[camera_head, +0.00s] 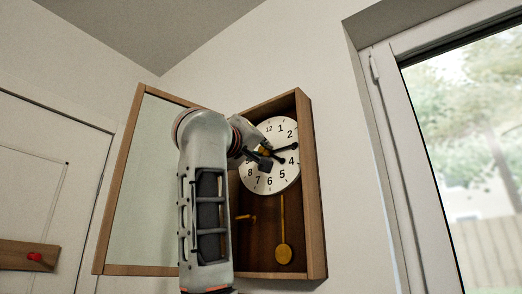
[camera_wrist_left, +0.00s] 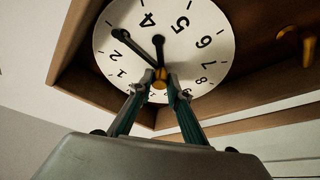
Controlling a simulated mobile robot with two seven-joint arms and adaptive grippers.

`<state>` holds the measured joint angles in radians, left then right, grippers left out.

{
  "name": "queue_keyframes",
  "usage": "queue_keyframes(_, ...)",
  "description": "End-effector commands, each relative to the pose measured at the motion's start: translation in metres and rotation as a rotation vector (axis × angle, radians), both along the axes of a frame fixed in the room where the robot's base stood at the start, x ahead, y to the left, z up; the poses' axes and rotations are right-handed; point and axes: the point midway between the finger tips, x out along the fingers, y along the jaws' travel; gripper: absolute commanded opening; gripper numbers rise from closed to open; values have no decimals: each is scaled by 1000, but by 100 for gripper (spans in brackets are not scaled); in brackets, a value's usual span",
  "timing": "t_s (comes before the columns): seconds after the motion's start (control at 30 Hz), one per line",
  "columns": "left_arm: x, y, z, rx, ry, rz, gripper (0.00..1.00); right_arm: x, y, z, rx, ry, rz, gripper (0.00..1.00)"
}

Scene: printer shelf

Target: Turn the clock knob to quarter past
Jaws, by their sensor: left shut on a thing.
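The wall clock's white dial (camera_head: 285,180) is in the middle of the head view, partly hidden by my left arm. My left gripper (camera_head: 265,155) reaches the middle of the dial. In the left wrist view, its two fingers (camera_wrist_left: 160,80) are shut on the small brass knob (camera_wrist_left: 158,92) at the dial's centre. The long black hand (camera_wrist_left: 132,44) points at about the 3, whose numeral it covers. The short hand (camera_wrist_left: 159,48) points between 4 and 5. My right gripper is not in view.
The clock's wooden case (camera_head: 312,200) holds a brass pendulum (camera_head: 284,254) below the dial. Its glass door, with a wooden frame (camera_head: 112,190), stands open to the left. A brass latch (camera_wrist_left: 286,40) is inside the case. A window (camera_head: 470,130) is at the right.

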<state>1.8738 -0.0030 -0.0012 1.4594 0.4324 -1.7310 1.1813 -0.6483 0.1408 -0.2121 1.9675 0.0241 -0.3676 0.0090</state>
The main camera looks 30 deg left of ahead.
Motion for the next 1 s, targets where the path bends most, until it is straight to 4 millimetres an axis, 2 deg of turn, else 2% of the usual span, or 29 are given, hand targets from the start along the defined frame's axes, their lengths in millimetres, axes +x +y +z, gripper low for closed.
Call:
queue_keyframes(0.17, -1, 0, 1, 0, -2, 0, 0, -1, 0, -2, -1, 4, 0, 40)
queue_keyframes(0.2, -1, 0, 1, 0, -2, 0, 25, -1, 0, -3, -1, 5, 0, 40)
queue_keyframes(0.23, -1, 0, 1, 0, -2, 0, 32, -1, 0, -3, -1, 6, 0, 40)
queue_keyframes(0.27, -1, 0, 1, 0, -2, 0, 34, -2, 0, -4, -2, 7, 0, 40)
queue_keyframes(0.67, -5, -1, 0, 1, -4, -2, 34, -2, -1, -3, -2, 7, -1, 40)
queue_keyframes(0.83, -25, -4, -6, 0, -6, -3, 34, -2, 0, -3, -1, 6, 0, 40)
queue_keyframes(1.0, -59, -8, -17, 0, -7, -6, 34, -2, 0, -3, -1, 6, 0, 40)
